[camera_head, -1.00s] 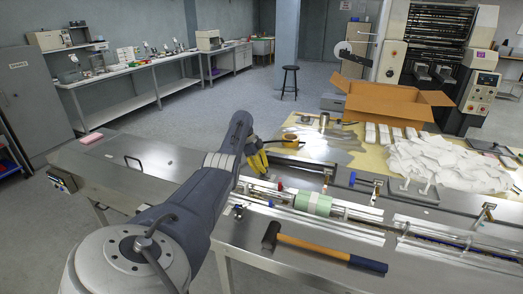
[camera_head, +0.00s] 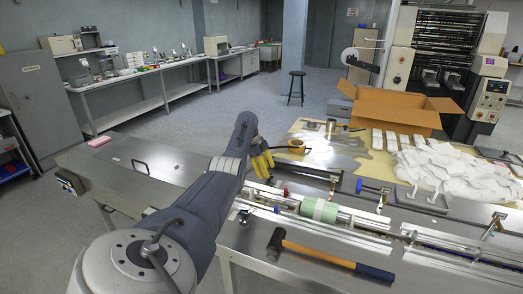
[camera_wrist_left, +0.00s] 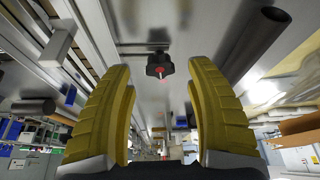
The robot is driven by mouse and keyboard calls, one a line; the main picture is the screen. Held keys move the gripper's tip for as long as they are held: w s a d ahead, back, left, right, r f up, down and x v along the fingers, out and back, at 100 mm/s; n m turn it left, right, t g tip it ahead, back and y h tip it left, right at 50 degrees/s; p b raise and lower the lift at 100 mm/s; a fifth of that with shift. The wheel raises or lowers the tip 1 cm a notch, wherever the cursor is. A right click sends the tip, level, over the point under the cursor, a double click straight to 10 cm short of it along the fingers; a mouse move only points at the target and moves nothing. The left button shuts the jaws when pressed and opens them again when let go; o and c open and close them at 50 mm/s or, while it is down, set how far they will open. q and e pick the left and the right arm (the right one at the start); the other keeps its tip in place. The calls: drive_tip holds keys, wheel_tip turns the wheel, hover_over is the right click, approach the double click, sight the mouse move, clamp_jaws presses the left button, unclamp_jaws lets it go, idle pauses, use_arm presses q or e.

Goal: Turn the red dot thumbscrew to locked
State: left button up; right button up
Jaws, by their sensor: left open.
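The thumbscrew (camera_wrist_left: 159,65) is a small black lobed knob with a red mark on it. In the left wrist view it shows at the upper middle, in the gap between the yellow fingers, with neither finger visibly touching it. My left gripper (camera_head: 262,163) is open, with its yellow fingers over the machine's back-left part in the head view. I cannot make out the thumbscrew in the head view, where the gripper and arm cover that area. My right gripper is not in view.
A green-and-white roll (camera_head: 319,209) lies on the machine's rails, right of my gripper. A hammer (camera_head: 325,256) lies on the front steel top. A dark cylinder (camera_wrist_left: 255,45) is right of the fingers.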

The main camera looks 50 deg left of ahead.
use_arm(q)
drive_tip(key=v, duration=0.9)
drive_tip(key=shift+r, duration=0.4)
drive_tip(key=shift+a, duration=0.1)
